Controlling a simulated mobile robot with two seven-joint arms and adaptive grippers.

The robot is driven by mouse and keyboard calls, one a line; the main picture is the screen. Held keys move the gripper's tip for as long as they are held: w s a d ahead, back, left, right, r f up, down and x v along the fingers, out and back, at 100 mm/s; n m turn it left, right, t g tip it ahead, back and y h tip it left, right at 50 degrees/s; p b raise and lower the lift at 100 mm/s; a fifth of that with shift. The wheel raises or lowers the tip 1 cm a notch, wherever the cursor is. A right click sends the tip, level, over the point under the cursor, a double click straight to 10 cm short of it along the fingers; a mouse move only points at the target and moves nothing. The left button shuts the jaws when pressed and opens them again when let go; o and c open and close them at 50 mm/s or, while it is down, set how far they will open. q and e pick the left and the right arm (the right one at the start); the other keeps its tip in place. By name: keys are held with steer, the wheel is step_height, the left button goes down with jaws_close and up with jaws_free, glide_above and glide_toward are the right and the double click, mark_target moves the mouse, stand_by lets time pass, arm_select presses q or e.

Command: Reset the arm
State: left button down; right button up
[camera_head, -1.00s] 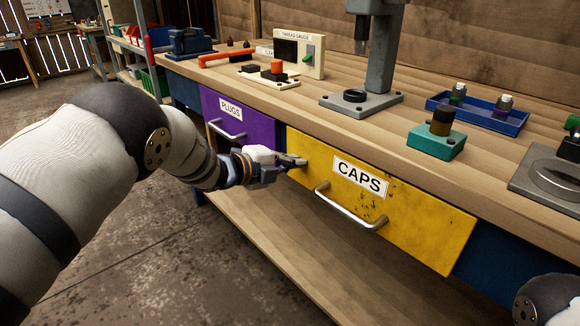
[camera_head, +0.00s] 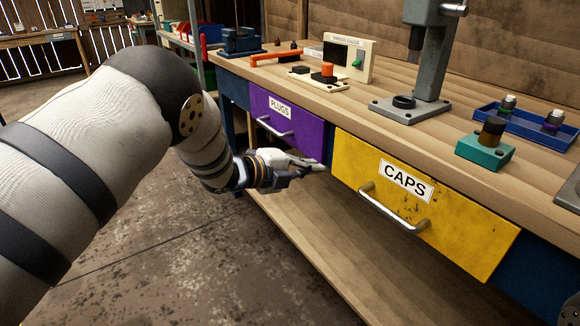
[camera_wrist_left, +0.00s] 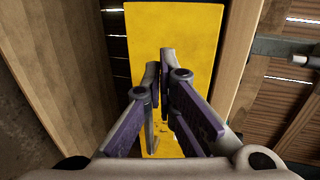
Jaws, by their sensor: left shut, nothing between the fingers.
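My left gripper (camera_head: 318,167) is shut and empty, in front of the workbench between the purple PLUGS drawer and the yellow CAPS drawer. In the left wrist view its fingertips (camera_wrist_left: 166,55) are together, with the yellow drawer front (camera_wrist_left: 200,30) behind them. In the head view I cannot tell whether it touches anything. The yellow CAPS drawer (camera_head: 460,225) and the purple PLUGS drawer (camera_head: 310,138) each have a metal handle. My right gripper is out of view.
The wooden workbench top (camera_head: 370,125) holds a press stand (camera_head: 425,70), a thread gauge (camera_head: 345,58), a teal block (camera_head: 485,152) and a blue tray (camera_head: 525,130). A lower wooden shelf (camera_head: 330,235) runs beneath the drawers. Open floor lies at the left.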

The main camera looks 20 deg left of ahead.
arm_select(q)
steer(key=s+a+f+n+g+y+p, duration=0.1)
steer(key=s+a+f+n+g+y, duration=0.2)
steer(key=s+f+n, duration=0.8)
steer(key=s+a+f+n+g+y+p, duration=0.25)
steer(key=s+a+f+n, duration=0.4)
steer(key=s, duration=0.85)
steer(key=s+d+f+n+g+y+p, duration=0.1)
steer(key=s+n+g+y, duration=0.2)
steer(key=s, duration=3)
steer(key=n+g, duration=0.5)
steer(key=shift+s+d, duration=0.2)
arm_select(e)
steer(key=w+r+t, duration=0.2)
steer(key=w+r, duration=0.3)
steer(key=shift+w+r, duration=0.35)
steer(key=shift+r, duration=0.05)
arm_select(q)
steer(key=shift+f+n+g+y, duration=0.1)
steer(key=shift+n+g+y, duration=0.15)
